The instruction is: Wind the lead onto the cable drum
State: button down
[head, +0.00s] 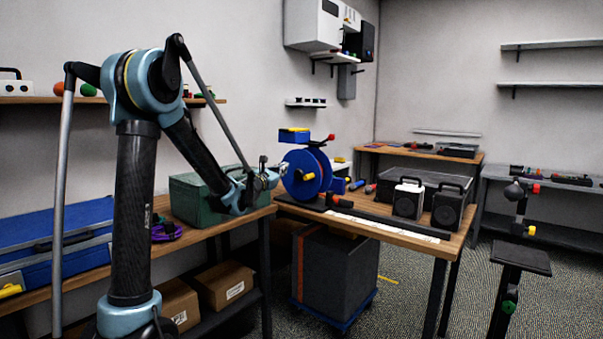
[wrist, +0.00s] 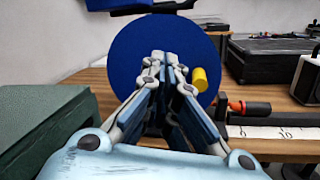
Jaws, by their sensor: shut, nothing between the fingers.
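The cable drum (head: 303,188) stands upright at the left end of the right-hand table, with a blue side disc and a red edge behind it. A yellow crank knob (head: 309,177) sticks out of the disc. In the wrist view the blue disc (wrist: 125,60) fills the middle, with the yellow knob (wrist: 199,80) at its right. My gripper (head: 277,170) is shut and empty, just left of the drum. In the wrist view its fingertips (wrist: 163,58) overlap the disc, left of the knob; I cannot tell whether they touch it. I cannot clearly make out the lead.
A green case (head: 190,200) lies beneath my forearm, with a purple coil (head: 166,232) near it. A black bar and a white measuring strip (head: 390,226) run along the right-hand table. Two small speakers (head: 407,201) and a black case stand behind them.

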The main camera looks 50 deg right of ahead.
jog(key=w+a+r+n+t+y, duration=0.1)
jog(key=w+r+n+t+y, duration=0.3)
jog(key=n, duration=0.9)
jog(key=n+g, duration=0.7)
jog(key=n, duration=1.7)
send_near(313, 169)
jog(key=a+r, duration=0.5)
jog(key=x, duration=0.9)
jog(key=shift+s+d+r, duration=0.1)
jog(key=shift+s+r, duration=0.05)
jog(key=shift+s, duration=0.2)
notch_tip(313, 169, down, 3)
jog(key=shift+w+d+r, duration=0.1)
jog(key=shift+w, duration=0.05)
jog(key=shift+f, duration=0.6)
